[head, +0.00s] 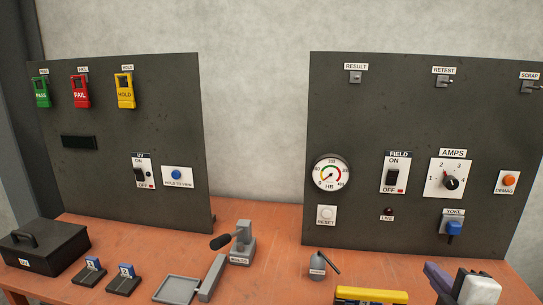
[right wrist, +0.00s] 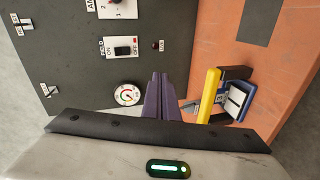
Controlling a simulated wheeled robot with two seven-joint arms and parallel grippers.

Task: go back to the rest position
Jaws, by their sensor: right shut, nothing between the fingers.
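My right gripper (head: 437,277) is at the lower right of the head view, in front of the right panel and over the table's right part. Its purple fingers (right wrist: 160,97) are together in the right wrist view, with nothing held between them. The fingers are clear of the panel's switches as far as I can see. My left gripper is in neither view. I cannot make out a flanged spool.
An orange table (head: 275,222) carries two dark panels (head: 130,130) (head: 430,120). A yellow piece (head: 370,295) lies near my right gripper.

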